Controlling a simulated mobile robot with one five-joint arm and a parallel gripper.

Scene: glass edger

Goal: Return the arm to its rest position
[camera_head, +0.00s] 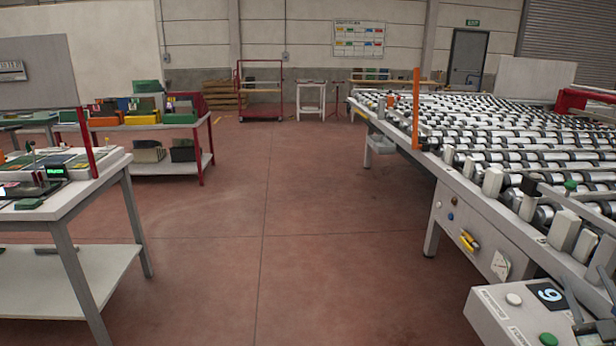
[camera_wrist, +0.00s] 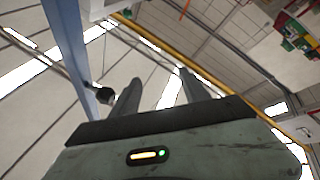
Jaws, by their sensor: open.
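My gripper (camera_wrist: 158,82) shows in the wrist view, with its two dark fingers standing apart and nothing between them. The wrist camera looks up past the fingers at the ceiling, with its pale panels and bright light strips. A small amber bar and a green light glow on the gripper's body. In the head view, dark grey parts stand at the lower right edge, over the control box; I cannot tell whether they belong to my arm.
A roller conveyor (camera_head: 492,180) fills the right side, with a control box (camera_head: 487,312) at its near end. A white workbench (camera_head: 72,203) stands at the left, with a shelf of coloured bins (camera_head: 180,117) behind it. The red floor (camera_head: 250,235) between them is clear.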

